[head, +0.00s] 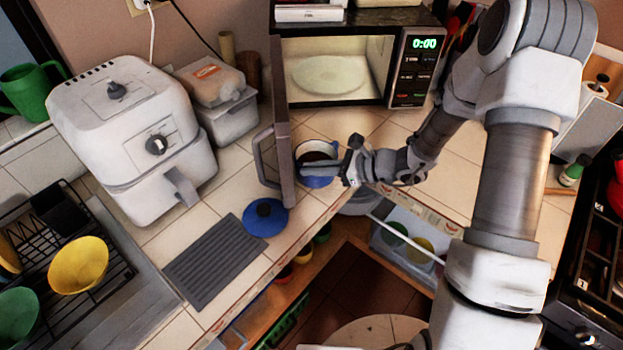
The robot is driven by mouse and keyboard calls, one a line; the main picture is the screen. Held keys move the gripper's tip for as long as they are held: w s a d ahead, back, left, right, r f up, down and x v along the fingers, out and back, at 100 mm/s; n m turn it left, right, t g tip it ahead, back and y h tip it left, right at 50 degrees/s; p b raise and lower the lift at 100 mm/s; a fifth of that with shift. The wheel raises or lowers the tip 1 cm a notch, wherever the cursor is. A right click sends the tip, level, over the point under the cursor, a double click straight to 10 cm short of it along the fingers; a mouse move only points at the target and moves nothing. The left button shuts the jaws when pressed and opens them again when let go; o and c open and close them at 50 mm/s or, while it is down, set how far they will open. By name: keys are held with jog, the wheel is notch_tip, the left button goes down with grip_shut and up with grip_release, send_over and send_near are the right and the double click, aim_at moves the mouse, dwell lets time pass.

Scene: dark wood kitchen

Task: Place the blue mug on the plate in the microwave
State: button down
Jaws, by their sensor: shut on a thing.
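The blue mug (318,180) is in front of the microwave, over the tiled counter near its corner. It has a pale rim and a dark inside. My gripper (335,168) reaches in from the right and is shut on the mug at its near right side. I cannot tell whether the mug touches the counter. The microwave (414,65) stands at the back with its door (279,125) swung wide open toward me, just left of the mug. The round plate (330,75) lies inside on the microwave floor, with nothing on it.
A white air fryer (130,140) stands to the left. A blue lid (265,217) lies near the open door's lower end, beside a grey ridged mat (213,262). A dish rack with a yellow bowl (78,265) is far left. Free counter (350,122) lies before the microwave.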

aim_at(318, 180)
jog(key=shift+a+f, duration=0.15)
jog(key=shift+f, duration=1.9)
jog(key=c, duration=1)
grip_release()
